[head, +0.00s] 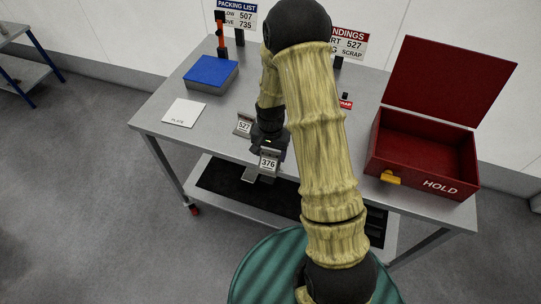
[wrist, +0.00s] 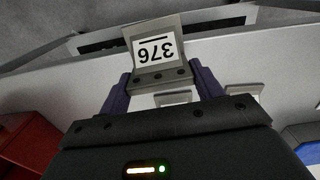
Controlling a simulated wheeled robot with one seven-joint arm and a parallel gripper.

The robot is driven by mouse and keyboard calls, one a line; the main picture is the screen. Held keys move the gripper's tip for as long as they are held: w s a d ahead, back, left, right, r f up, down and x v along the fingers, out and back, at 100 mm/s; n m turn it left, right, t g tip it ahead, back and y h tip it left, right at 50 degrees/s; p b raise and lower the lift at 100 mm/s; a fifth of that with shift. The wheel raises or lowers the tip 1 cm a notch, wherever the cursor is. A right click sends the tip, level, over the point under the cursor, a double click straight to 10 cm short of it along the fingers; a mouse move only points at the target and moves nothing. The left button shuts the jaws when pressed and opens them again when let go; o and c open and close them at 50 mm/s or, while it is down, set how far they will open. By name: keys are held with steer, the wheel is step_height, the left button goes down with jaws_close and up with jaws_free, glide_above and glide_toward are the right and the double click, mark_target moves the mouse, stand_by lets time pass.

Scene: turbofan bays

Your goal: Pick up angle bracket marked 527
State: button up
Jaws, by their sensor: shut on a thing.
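My gripper (head: 267,145) is shut on an angle bracket marked 376 (head: 268,162), near the table's front edge. In the wrist view this bracket (wrist: 156,51) sits between the two fingers, with its number upside down. The angle bracket marked 527 (head: 244,126) stands on the table just left of my gripper in the head view, apart from the held one. Two pale pieces show beyond the fingers in the wrist view, but their marks cannot be read.
On the grey table (head: 160,122) are a white card marked PLATE (head: 184,112), a blue box (head: 211,74) and an open red box marked HOLD (head: 425,165). Signs (head: 236,16) stand at the back. My arm hides the table's middle.

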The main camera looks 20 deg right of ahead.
step_height(320, 180, up, 9)
steer(key=shift+f+b, duration=0.1)
steer(key=shift+b, duration=0.6)
